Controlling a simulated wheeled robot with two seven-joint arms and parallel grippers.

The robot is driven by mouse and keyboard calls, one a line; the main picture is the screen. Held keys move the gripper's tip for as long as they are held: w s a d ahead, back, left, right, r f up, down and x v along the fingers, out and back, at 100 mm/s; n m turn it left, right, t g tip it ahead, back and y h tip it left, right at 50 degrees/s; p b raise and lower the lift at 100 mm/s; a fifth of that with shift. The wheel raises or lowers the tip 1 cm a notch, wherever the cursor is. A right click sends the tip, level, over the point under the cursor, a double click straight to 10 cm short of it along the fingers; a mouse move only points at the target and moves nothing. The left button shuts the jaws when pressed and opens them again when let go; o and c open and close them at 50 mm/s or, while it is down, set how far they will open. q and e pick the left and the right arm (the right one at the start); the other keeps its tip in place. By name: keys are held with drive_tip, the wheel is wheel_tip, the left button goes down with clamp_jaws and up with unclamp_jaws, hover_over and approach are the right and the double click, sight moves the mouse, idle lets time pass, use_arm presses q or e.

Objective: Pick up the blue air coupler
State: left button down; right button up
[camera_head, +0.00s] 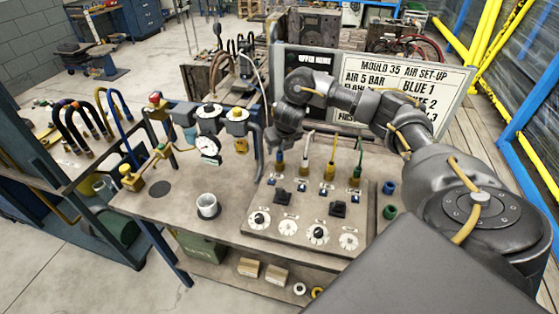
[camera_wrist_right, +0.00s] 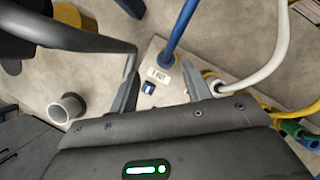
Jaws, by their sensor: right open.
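The blue air coupler (camera_head: 279,161) stands upright on the sloped panel (camera_head: 262,222), at the left end of a row of hose couplers. In the wrist view it is the blue end of a blue hose (camera_wrist_right: 168,56), just beyond my fingertips. My right gripper (camera_head: 282,143) is above and around the top of the blue coupler in the head view. In the wrist view the right fingers (camera_wrist_right: 163,84) are apart, with a label and a small blue block visible between them. Nothing is held. The head view partly hides the coupler's upper hose behind the gripper. My left gripper is not in view.
White (camera_head: 305,163), yellow (camera_head: 329,172) and green (camera_head: 356,176) couplers stand close to the right. A pressure gauge (camera_head: 208,148) and regulators are left of the panel. A grey cup (camera_head: 208,206) stands on the bench. A sign board (camera_head: 436,84) is behind my arm.

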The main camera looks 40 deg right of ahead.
sight(280, 152)
drive_tip(key=shift+s+d+b+x, duration=0.1)
drive_tip(key=shift+d+b+x, duration=0.05)
drive_tip(key=shift+x, duration=0.8)
drive_tip(key=shift+s+d+b+x, duration=0.1)
drive_tip(key=shift+d+b+x, duration=0.05)
drive_tip(key=shift+x, duration=0.8)
drive_tip(key=shift+s+d+b+x, duration=0.1)
drive_tip(key=shift+d+b+x, duration=0.05)
drive_tip(key=shift+x, duration=0.8)
drive_tip(key=shift+w+f, duration=0.25)
drive_tip(key=shift+f, duration=0.15)
clamp_jaws()
drive_tip(key=shift+r, duration=0.1)
